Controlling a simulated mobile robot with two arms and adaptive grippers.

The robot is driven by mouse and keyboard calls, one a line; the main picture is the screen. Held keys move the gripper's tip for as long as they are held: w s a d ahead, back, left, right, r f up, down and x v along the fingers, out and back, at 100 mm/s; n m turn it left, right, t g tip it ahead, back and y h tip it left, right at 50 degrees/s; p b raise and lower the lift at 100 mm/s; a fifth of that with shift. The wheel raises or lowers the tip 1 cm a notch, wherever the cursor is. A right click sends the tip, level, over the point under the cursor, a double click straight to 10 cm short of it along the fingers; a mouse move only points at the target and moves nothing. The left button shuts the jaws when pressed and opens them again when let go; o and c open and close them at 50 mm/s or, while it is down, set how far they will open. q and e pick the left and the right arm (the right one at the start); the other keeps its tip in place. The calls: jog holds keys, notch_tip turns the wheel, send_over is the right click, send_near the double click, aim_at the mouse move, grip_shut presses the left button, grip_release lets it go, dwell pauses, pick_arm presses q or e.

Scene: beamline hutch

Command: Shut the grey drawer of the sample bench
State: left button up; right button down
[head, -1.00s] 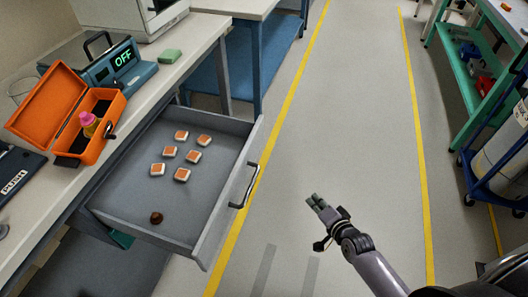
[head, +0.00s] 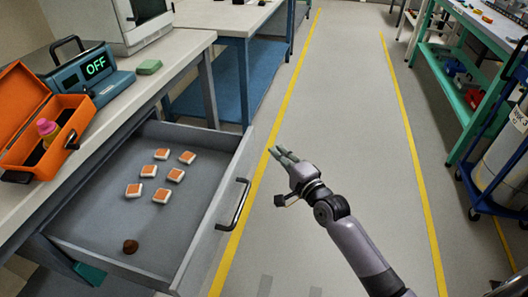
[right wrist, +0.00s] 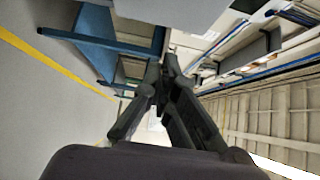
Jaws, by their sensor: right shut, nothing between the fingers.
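The grey drawer (head: 88,222) of the sample bench (head: 150,88) is pulled well out, at the left of the head view. Its black bar handle (head: 233,204) is on the front panel, facing right. Several white and orange square pieces (head: 162,196) and one brown round piece (head: 130,246) lie inside. My right gripper (head: 279,153) is shut and empty, to the right of the drawer front and apart from the handle. Its fingers also show in the right wrist view (right wrist: 155,90). My left gripper is out of view.
A blue-framed table (head: 235,62) stands beyond. A cart with a cylinder (head: 500,160) is at right. The floor between the yellow lines is clear.

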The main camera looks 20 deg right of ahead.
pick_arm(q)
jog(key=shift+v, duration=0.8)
pick_arm(e)
jog(key=shift+w+a, duration=1.55)
jog(key=shift+a, duration=0.2)
